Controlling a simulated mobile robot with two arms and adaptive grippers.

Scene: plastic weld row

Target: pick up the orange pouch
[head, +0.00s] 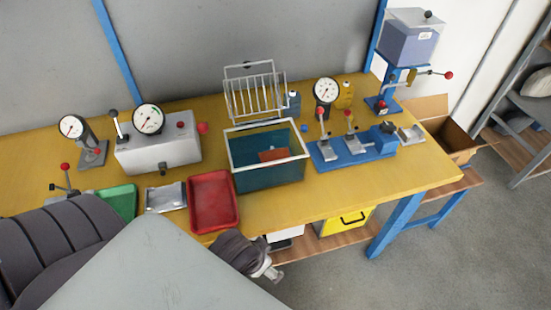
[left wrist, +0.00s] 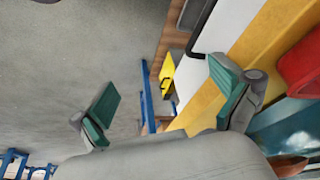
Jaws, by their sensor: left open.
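The orange pouch (head: 272,155) lies inside a teal bin (head: 270,178) with a white rim on the yellow bench. In the left wrist view, an orange-brown patch (left wrist: 290,166) in the bin at the lower right corner seems to be the same pouch, mostly cut off. My left gripper (head: 272,271) is just off the bench's front edge, in front of the bin and the red tray. In the left wrist view, its green-padded fingers (left wrist: 163,80) are wide apart with nothing between them. My right gripper is in neither view.
A red tray (head: 213,201) stands left of the bin, and a wire rack (head: 254,92) behind it. A blue fixture with levers (head: 352,150) is close on the right. A yellow bin (head: 345,220) sits on the shelf below. The front right bench top (head: 355,188) is clear.

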